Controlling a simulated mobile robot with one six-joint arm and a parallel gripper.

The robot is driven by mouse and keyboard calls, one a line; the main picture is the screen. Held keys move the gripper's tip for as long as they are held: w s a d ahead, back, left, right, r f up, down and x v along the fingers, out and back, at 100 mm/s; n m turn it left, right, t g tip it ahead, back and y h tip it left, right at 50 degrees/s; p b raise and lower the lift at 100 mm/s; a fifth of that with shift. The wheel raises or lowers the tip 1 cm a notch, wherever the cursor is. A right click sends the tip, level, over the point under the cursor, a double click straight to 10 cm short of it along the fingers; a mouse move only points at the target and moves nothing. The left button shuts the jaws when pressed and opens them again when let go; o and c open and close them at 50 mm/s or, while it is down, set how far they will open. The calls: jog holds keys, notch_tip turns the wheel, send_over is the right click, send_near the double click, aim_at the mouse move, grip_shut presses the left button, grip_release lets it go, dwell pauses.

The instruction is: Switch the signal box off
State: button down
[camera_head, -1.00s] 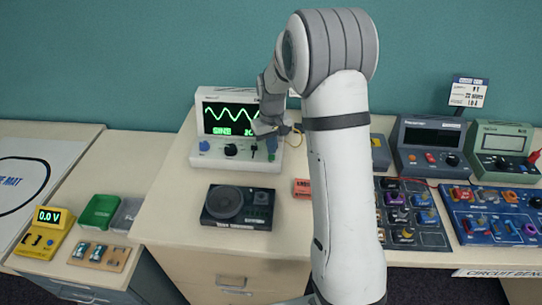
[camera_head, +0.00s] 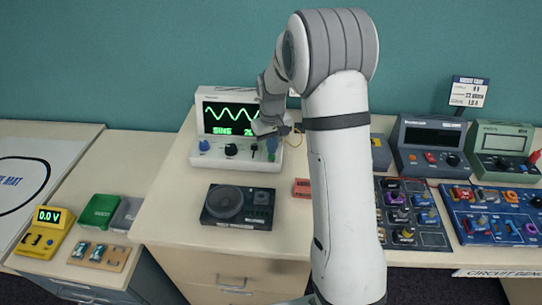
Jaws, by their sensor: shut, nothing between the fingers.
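The signal box (camera_head: 212,150) is a white case with a dark screen (camera_head: 232,117) at the back of the middle bench. Its screen is lit with a green wave and green text. My gripper (camera_head: 268,134) is shut and empty at the right side of the panel, in front of the screen's lower right corner. Whether the fingertips touch a control, I cannot tell.
A black speaker unit (camera_head: 238,206) lies in front of the box, with a small red block (camera_head: 302,188) to its right. Meters (camera_head: 431,145) and circuit boards (camera_head: 492,215) fill the right bench. A yellow meter (camera_head: 44,233) stands at left. Bench front left of the speaker is clear.

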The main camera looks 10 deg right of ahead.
aim_at(272, 157)
jog(key=shift+f+b, duration=0.55)
jog(key=shift+f, duration=0.25)
dwell(0.4)
jog(key=shift+r, duration=0.15)
notch_tip(272, 157, up, 10)
jog(key=p, duration=0.6)
dwell(0.4)
dwell(0.4)
jog(key=s+r+m+t+b, duration=0.1)
jog(key=s+r, duration=0.4)
jog(key=s, duration=0.2)
jog(key=s+r+t, duration=0.1)
jog(key=s+r, duration=0.4)
jog(key=s, duration=0.2)
jog(key=s+m+t+b, duration=0.1)
jog(key=s, duration=1.4)
jog(key=shift+f, duration=0.15)
